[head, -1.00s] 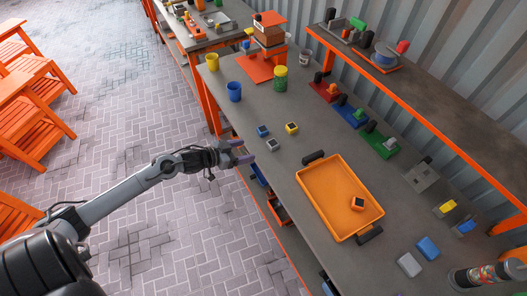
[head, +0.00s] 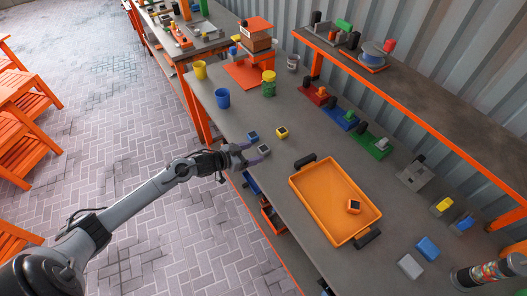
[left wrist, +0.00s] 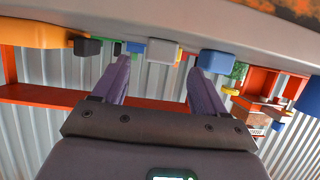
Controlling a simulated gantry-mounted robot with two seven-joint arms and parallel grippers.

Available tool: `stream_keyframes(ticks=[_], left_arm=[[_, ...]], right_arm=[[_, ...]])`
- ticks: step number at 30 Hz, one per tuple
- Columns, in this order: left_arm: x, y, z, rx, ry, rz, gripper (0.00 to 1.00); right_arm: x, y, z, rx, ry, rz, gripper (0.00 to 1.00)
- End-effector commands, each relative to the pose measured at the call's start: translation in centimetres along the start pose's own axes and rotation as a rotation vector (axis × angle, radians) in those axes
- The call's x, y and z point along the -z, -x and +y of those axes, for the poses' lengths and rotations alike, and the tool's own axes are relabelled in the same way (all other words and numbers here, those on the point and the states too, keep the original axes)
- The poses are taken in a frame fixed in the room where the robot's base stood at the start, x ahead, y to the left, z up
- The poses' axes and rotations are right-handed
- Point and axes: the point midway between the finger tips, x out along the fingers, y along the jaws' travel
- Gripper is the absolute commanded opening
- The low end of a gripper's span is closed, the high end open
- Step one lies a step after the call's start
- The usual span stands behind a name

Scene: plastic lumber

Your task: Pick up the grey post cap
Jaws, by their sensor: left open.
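The grey post cap (head: 264,149) sits on the grey workbench near its front edge. In the left wrist view, which is upside down, the grey cap (left wrist: 162,50) shows in the gap between the fingertips. My left gripper (head: 254,153) is open at the bench edge, its purple fingers reaching low toward the cap. In the left wrist view the gripper (left wrist: 158,72) holds nothing. A blue cap (head: 252,135) stands just behind the grey one and also shows in the left wrist view (left wrist: 217,61). My right gripper is not seen.
A yellow cap (head: 282,132) stands farther back. An orange tray (head: 310,195) with an orange cap (head: 353,207) in it lies to the right. A blue cup (head: 222,98) and a yellow-green can (head: 268,84) stand behind. Bench between them is clear.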

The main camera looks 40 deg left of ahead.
Motion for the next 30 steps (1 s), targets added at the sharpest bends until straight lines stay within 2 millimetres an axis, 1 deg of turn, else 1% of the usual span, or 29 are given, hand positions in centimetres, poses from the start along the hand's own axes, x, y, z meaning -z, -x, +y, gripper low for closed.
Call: stream_keyframes(ticks=[1,3,7,12,18,20,30], left_arm=[[0.0,-0.8,-0.1,0.001,0.001,0.002,0.72],[0.0,-1.6,-0.1,0.0,0.001,0.002,0.72],[0.0,-3.0,-0.1,0.0,0.002,0.001,0.72],[0.0,-3.6,-0.1,0.001,0.0,0.0,0.72],[0.0,-3.6,-0.1,0.0,0.0,0.0,0.72],[0.0,-3.6,-0.1,0.0,0.0,0.0,0.65],[0.0,-3.6,-0.1,0.0,0.0,0.0,0.13]], right_arm=[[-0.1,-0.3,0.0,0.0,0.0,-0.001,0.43],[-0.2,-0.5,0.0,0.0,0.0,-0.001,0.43],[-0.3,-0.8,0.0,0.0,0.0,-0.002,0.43],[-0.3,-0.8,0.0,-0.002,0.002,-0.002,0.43],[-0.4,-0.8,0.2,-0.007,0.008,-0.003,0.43],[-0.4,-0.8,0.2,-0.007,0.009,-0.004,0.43],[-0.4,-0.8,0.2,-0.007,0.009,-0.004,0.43]])
